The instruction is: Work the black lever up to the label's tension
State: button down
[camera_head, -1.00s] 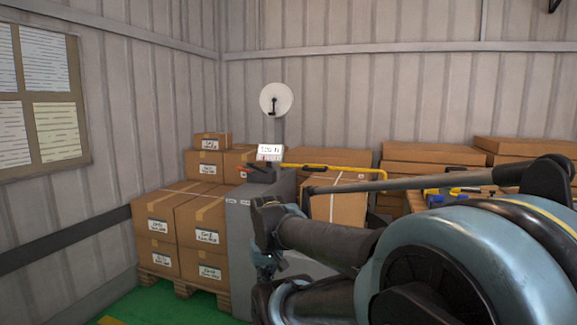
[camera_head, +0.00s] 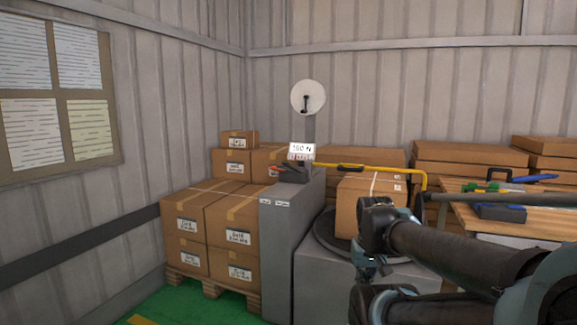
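A grey cabinet (camera_head: 290,235) stands left of centre. A small dark lever-like part (camera_head: 293,172) sits on its top, with a red tip at its left end; its exact angle is too small to tell. Above it is a white label (camera_head: 302,149) that seems to read 150 N, with smaller red writing beneath. A round white dial (camera_head: 308,97) with a black pointer stands on a grey post above the label. Dark links of my arm fill the lower right, apart from the lever in the picture. I make out no gripper fingers.
A yellow bar (camera_head: 375,168) runs right from the cabinet top and bends down beside a strapped carton (camera_head: 365,208) on a dark round plate (camera_head: 325,240). Stacked cartons (camera_head: 215,220) on a pallet stand left. A wooden workbench (camera_head: 525,216) with tools is at right. Green floor shows at lower left.

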aim_at(287, 164)
jog(key=z, duration=0.1)
jog(key=i, duration=1)
jog(key=u, duration=0.1)
